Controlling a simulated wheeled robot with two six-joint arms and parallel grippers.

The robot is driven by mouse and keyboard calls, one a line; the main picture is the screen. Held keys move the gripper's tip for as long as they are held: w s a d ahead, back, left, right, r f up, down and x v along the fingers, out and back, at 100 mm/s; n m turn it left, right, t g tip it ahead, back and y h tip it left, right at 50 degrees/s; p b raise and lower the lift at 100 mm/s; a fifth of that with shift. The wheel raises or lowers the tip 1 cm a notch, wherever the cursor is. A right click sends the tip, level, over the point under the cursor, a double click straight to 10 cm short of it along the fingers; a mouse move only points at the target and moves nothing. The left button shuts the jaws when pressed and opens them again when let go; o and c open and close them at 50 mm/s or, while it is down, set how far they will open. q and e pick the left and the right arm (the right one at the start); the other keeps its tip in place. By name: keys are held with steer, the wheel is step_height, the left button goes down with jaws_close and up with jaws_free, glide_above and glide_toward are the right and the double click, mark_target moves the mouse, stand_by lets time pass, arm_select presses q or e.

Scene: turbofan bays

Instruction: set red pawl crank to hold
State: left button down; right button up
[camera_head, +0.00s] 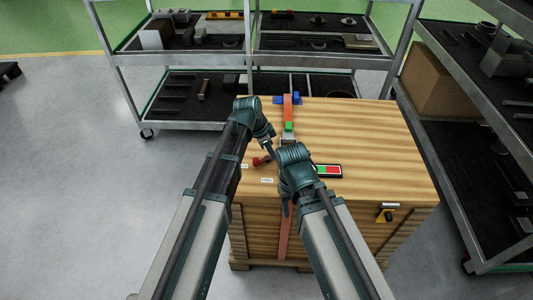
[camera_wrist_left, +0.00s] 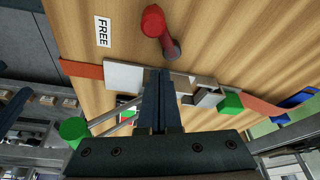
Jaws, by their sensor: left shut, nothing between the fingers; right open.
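The red pawl crank (camera_head: 258,161) is on the crate top, left of the red-orange strap (camera_head: 287,108). Its knob points left toward a small label (camera_head: 244,166) too small to read. In the left wrist view the crank (camera_wrist_left: 155,24) stands beside the FREE label (camera_wrist_left: 103,32); the knob points away from my fingers. My left gripper (camera_head: 269,153) is shut and empty just right of the crank; its fingertips show close to the crank's pivot end (camera_wrist_left: 160,72). I cannot tell whether they touch. My right gripper (camera_head: 286,208) is open near the crate's front edge, partly hidden by its wrist.
A metal ratchet (camera_wrist_left: 125,77) with a green block (camera_wrist_left: 231,104) sits on the strap. Shelving racks (camera_head: 200,60) stand behind and right.

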arm_select(q)
steer(key=shift+w+d+r+p, duration=0.25)
steer(key=shift+d+r+p, duration=0.1)
steer(key=shift+d, duration=0.3)
steer(key=p+v, duration=0.8)
steer(key=v, duration=0.1)
steer(key=shift+a+r+p, duration=0.15)
steer(key=shift+a+p, duration=0.1)
steer(key=shift+p, duration=0.1)
